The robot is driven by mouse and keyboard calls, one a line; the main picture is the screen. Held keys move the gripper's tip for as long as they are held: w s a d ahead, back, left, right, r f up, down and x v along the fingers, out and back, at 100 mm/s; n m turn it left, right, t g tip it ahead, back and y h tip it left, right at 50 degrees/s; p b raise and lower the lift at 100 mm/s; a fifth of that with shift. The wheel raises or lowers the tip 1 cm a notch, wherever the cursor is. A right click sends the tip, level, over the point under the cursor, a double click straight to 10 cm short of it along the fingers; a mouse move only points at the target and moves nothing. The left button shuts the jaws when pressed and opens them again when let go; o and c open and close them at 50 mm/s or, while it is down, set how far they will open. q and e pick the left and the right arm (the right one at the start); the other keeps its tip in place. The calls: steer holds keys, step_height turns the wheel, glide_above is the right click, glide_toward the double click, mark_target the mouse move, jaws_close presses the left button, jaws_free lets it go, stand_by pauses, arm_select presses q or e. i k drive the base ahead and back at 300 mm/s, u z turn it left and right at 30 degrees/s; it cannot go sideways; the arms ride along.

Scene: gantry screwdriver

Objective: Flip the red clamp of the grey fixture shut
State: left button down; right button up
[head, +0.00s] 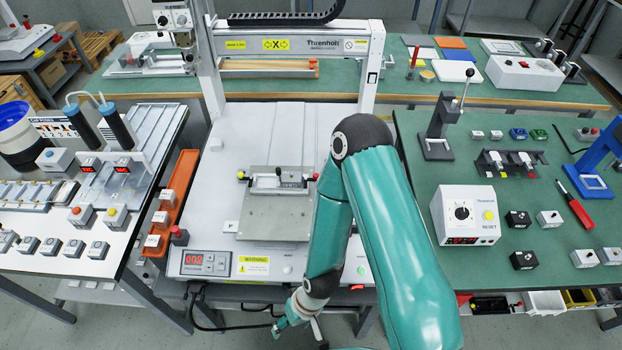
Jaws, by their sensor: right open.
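The grey fixture (262,220) is a flat plate on the pale bed of the gantry machine. A framed holder with a dark bar (278,184) sits on its upper part. A small red tip (316,177) shows at the holder's right end, close to my right arm in the picture, and a yellow tip (241,175) at its left end. I cannot tell the red clamp's angle at this size. My right gripper (298,325) is open, low in front of the machine's front edge and well apart from the fixture. My arm hides part of the bed's right side. My left gripper is out of view.
The gantry beam (290,42) spans behind the fixture. A control panel (207,263) with a red display is at the bed's front left. An orange tray (178,195) stands left of the bed. A green table (465,180) with small devices is at right.

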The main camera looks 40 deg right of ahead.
mark_target(316, 176)
steer(key=u, duration=1.6)
steer(key=i, duration=0.15)
steer(key=z, duration=3.45)
steer(key=k, duration=0.7)
steer(key=i, duration=0.5)
steer(key=u, duration=0.05)
